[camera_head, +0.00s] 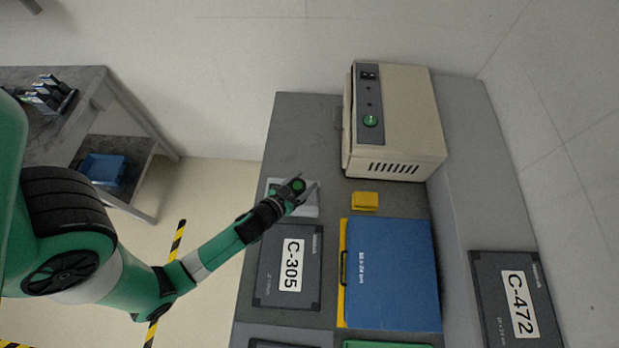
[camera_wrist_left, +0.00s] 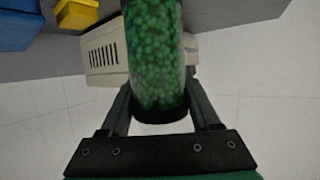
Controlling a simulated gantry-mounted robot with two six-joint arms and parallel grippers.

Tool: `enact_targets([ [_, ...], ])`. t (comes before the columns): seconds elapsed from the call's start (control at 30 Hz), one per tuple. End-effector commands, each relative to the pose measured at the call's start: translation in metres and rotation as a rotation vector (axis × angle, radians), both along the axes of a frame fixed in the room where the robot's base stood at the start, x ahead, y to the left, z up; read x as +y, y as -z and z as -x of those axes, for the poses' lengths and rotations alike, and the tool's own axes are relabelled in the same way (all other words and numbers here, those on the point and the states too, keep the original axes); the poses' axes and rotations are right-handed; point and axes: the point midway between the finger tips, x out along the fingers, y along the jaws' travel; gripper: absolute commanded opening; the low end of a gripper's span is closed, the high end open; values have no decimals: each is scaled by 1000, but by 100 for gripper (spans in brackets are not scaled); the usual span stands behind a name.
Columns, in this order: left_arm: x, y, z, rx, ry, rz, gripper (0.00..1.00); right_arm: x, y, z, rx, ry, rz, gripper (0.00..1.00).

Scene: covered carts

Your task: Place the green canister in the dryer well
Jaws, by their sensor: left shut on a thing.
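The green canister (camera_wrist_left: 155,55) is a clear cylinder filled with green beads and has a dark end. My left gripper (camera_wrist_left: 158,88) is shut on it, with one finger on each side. In the head view, my left gripper (camera_head: 301,187) is over a pale plate (camera_head: 308,207) on the grey cart top, and the canister (camera_head: 298,185) shows as a small green disc between the fingers. I cannot tell its height above the plate. I cannot make out a well, as the gripper covers part of the plate. My right gripper is not in view.
A beige machine (camera_head: 405,120) with a green button stands at the back of the cart. A yellow block (camera_head: 365,201), a blue case (camera_head: 390,270) and a dark C-305 case (camera_head: 288,266) lie nearby. The grey top left of the machine is clear.

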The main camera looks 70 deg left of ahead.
Motion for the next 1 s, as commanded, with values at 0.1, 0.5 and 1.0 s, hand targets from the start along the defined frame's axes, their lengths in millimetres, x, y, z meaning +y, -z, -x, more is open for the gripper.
enact_targets([
  [0.1,10,29,-16,0,-1,0,0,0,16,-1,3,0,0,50],
  [0.5,19,50,-30,2,0,1,0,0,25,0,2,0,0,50],
  [1.0,18,78,-29,2,1,1,0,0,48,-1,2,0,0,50],
])
